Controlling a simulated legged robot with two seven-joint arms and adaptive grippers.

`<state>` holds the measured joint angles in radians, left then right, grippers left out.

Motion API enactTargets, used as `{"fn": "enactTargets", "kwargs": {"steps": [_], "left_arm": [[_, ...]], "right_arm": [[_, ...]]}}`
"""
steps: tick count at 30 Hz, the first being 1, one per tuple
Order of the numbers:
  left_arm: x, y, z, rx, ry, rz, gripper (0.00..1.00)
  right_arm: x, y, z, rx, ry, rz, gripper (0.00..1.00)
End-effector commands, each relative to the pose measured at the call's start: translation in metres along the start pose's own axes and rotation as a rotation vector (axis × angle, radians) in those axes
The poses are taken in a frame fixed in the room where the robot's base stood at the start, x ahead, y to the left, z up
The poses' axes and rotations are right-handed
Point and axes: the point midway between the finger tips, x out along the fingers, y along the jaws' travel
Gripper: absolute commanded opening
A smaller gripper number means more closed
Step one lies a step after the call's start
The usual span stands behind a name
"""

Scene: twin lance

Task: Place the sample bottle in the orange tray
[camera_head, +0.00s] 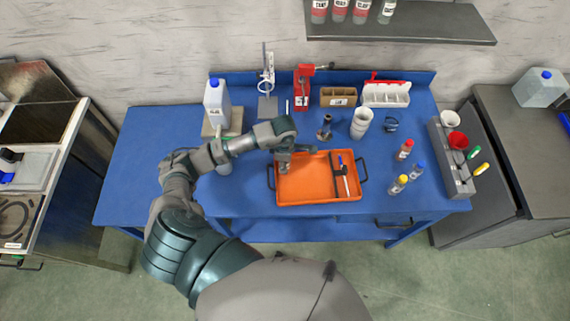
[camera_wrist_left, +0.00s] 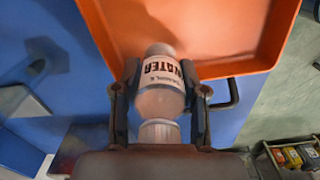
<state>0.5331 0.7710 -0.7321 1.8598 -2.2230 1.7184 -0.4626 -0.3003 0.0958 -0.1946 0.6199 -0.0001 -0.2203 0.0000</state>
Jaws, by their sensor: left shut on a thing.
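The orange tray (camera_head: 290,201) lies on the blue bench, with dark handles at both ends. It also shows in the left wrist view (camera_wrist_left: 212,30). My left gripper (camera_head: 284,165) is at the tray's left part. In the left wrist view its two dark fingers (camera_wrist_left: 160,95) are shut on a small clear bottle (camera_wrist_left: 160,100) with a white label reading WATER. The bottle overlaps the tray's edge in that view; whether it touches the tray I cannot tell. In the head view the gripper mostly hides it. My right gripper is not in view.
A dark holder (camera_head: 338,172) with pens is in the tray's right part. Small bottles with red (camera_head: 405,149), blue (camera_head: 417,170) and yellow (camera_head: 398,184) caps stand right of the tray. White cups (camera_head: 361,123) and a dark stand (camera_head: 324,128) are behind it. The tray's middle is clear.

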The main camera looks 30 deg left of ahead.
Motion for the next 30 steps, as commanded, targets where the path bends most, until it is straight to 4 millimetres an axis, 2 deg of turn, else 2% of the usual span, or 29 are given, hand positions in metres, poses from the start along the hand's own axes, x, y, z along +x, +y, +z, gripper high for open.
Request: {"fn": "enactTargets", "kwargs": {"steps": [3,9,10,12,23,26,30], "left_arm": [[0.016,-0.001,-0.001,-0.002,0.002,-0.002,0.04],[0.019,-0.001,0.002,0.000,0.004,0.000,0.04],[0.019,-0.002,0.002,0.000,0.005,0.000,0.50],[0.019,-0.002,0.003,0.001,0.005,0.000,0.67],[0.016,-0.001,0.002,0.000,0.003,0.001,0.68],[0.004,0.000,0.001,0.001,0.002,0.004,0.68],[-0.025,0.001,0.002,0.001,0.001,0.007,0.68]], "right_arm": [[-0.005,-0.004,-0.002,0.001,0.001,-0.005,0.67],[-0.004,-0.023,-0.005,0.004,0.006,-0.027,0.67],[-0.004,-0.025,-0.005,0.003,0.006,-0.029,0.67],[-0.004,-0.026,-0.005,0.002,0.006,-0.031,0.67],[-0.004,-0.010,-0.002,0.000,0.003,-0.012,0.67],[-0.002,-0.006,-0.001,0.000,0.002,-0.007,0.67],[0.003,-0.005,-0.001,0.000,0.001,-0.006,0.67]]}}
